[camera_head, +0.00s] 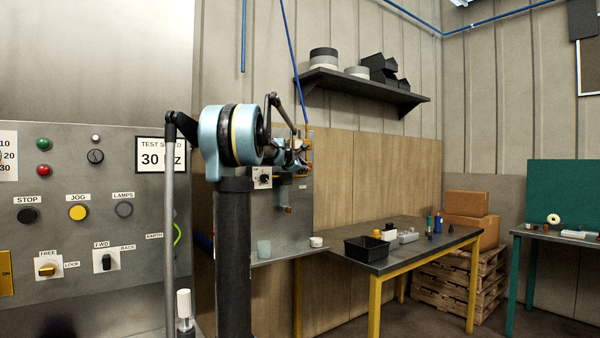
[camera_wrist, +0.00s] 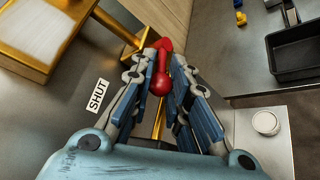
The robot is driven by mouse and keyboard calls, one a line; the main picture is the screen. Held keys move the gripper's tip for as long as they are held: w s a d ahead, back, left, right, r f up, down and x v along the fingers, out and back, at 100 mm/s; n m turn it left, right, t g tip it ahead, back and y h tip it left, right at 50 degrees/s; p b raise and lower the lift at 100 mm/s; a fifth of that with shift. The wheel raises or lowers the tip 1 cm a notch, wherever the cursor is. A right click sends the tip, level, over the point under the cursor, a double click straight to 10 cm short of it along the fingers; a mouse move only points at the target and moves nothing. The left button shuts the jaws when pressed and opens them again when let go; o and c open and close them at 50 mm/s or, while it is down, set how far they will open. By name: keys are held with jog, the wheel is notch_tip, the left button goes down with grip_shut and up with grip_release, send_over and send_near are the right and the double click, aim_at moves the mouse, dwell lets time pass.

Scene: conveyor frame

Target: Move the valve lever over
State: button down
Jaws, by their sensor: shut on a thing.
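The valve lever (camera_wrist: 159,82) is red with a rounded end, and it shows in the wrist view between the two fingers. My gripper (camera_wrist: 165,70) is shut on it, with blue-padded fingers on either side. The lever's far end meets brass-coloured valve parts (camera_wrist: 128,36) at the upper left. A white label reading SHUT (camera_wrist: 97,95) is on the grey panel to the left of the fingers. In the head view my gripper (camera_head: 297,152) is at the grey panel beyond my arm, and the lever is too small and covered to make out there.
A yellow-legged table to the right bears a black tray (camera_head: 367,248) and small items. A control panel (camera_head: 100,225) stands close at the left.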

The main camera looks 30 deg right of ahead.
jog(key=c, duration=1.5)
grip_release()
jog(key=v, duration=1.2)
jog(key=shift+a+f, duration=0.1)
